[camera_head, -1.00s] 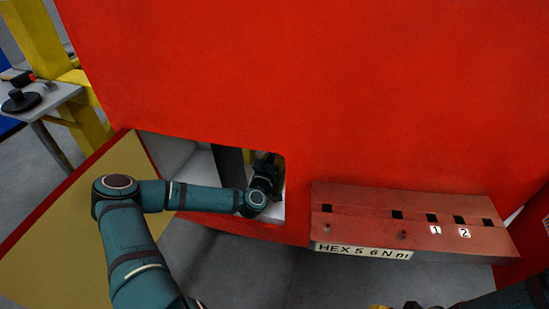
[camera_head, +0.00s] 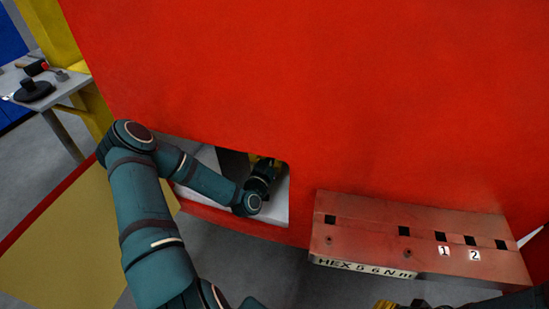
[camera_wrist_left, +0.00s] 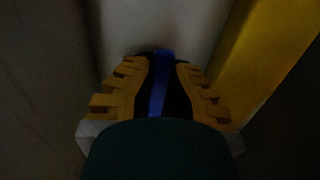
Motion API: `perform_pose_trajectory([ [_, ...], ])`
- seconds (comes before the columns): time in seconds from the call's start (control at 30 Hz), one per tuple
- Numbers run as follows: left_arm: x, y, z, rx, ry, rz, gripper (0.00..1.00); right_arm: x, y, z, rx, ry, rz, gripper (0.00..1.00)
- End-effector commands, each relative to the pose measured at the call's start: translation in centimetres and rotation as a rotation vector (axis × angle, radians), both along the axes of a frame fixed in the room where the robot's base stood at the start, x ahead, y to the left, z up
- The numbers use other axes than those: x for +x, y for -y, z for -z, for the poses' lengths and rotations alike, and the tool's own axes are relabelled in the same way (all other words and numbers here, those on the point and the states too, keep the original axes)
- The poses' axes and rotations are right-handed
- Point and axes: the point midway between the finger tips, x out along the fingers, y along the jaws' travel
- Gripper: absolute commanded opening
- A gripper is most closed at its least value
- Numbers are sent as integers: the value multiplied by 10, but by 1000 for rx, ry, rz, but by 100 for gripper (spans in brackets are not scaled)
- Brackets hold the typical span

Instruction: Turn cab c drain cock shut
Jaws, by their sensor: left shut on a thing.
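My left arm reaches through an opening in the red nosecone (camera_head: 250,90). My left gripper (camera_wrist_left: 158,85) is inside the opening, and its wrist shows there in the head view. In the dark left wrist view its two yellow fingers are shut on a blue handle (camera_wrist_left: 159,88), which I take to be the drain cock lever. The handle runs lengthwise between the fingers. The cock's body and any cab label are hidden or too dark to tell. My right gripper is not clearly seen; only a yellow part and a dark arm piece show at the lower right edge.
A red rack (camera_head: 420,235) with square holes, tags 1 and 2 and a "HEX 5 6 N m" label juts out right of the opening. A tan panel with a red edge (camera_head: 50,260) lies left. A grey table (camera_head: 62,85) with tools stands far left.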

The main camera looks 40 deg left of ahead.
Motion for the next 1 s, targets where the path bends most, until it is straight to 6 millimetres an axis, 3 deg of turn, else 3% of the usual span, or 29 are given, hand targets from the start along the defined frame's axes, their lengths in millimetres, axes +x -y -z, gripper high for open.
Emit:
perform_pose_trajectory([
  [0.03,-1,-1,0,0,-1,-2,0,0,0,0,0,0,0,47],
  [0.1,-1,-1,0,0,-1,-2,31,0,0,0,0,0,0,47],
  [0.13,-1,-1,0,0,-1,-2,42,0,0,0,0,0,0,47],
  [0.17,-1,-1,0,0,-1,-2,46,0,0,0,0,0,0,47],
  [0.57,-6,1,1,0,-2,-1,46,0,0,0,0,0,0,47],
  [1.0,-85,20,1,-2,-5,-2,46,0,0,0,0,0,0,47],
])
